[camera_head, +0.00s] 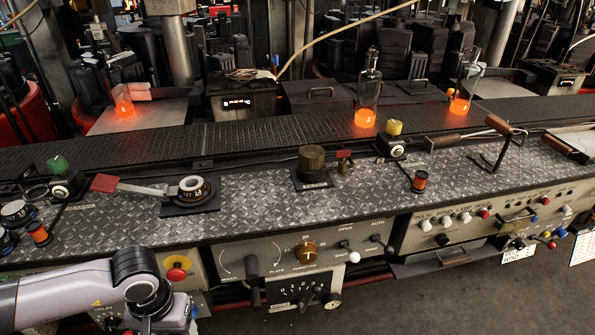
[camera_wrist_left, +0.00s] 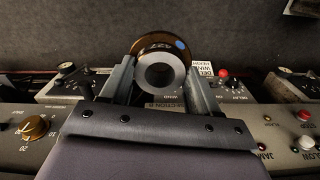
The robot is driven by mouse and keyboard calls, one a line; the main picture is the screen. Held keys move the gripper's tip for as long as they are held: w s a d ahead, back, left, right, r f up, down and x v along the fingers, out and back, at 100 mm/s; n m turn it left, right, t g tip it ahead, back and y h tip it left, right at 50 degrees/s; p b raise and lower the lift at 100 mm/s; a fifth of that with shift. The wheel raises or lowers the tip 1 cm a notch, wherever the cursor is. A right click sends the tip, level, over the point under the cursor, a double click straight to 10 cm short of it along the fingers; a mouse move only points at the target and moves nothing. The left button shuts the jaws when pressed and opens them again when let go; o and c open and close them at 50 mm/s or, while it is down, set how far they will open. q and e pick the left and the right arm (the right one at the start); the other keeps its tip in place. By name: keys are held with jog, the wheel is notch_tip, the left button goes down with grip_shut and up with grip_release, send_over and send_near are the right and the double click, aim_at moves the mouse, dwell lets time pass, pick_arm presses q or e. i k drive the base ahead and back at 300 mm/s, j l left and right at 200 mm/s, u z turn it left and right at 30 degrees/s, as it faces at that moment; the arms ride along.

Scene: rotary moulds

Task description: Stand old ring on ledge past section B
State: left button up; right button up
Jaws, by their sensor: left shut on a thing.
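My left gripper (camera_wrist_left: 160,80) is shut on an amber-brown ring (camera_wrist_left: 150,44) with a pale grey hub and a blue dot. The ring's face is turned toward the left wrist camera, between the two fingers. Behind it is a panel with a label that appears to read SECTION B, partly covered by the ring. In the head view only my left arm shows at the lower left; its gripper and the held ring are out of frame. My right gripper is not visible.
Glowing bottles (camera_head: 366,100) stand on the conveyor (camera_head: 265,135) behind. Bare ledge lies between plate and knob.

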aim_at(372, 178)
jog(key=i+l, duration=0.1)
jog(key=l, duration=0.4)
jog(key=i+l, duration=0.1)
jog(key=l, duration=0.4)
jog(key=i+l+z, duration=0.1)
jog(key=l, duration=0.35)
jog(key=i+l, duration=0.1)
jog(key=l, duration=0.4)
jog(key=i+l, duration=0.1)
jog(key=l, duration=0.4)
